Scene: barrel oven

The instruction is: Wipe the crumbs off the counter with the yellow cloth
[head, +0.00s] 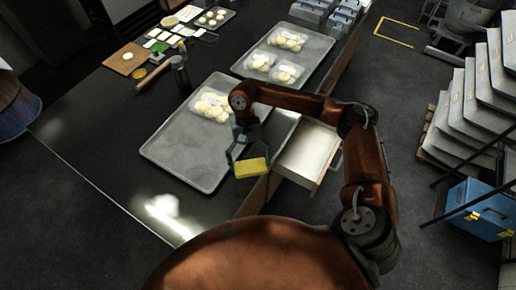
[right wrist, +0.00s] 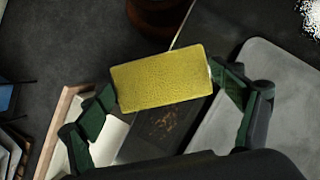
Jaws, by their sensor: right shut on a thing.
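The yellow cloth (head: 252,168) is a flat rectangular pad held in my right gripper (head: 248,158). In the right wrist view the cloth (right wrist: 161,78) sits between the green fingers, which are shut on its two short ends. Brown crumbs (right wrist: 163,123) lie scattered on the dark counter (right wrist: 143,146) just below the cloth in that picture. In the head view the counter (head: 110,135) is a long dark top; the crumbs cannot be made out there. The cloth appears above the counter's edge strip; its exact height cannot be told. My left gripper is not in view.
A grey tray (head: 175,150) with bagged dough lies beside the gripper, and a second tray (head: 312,52) lies farther back. An open drawer (head: 308,150) juts out right of the gripper. A rolling pin (head: 153,75) and board (head: 126,58) stand farther left.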

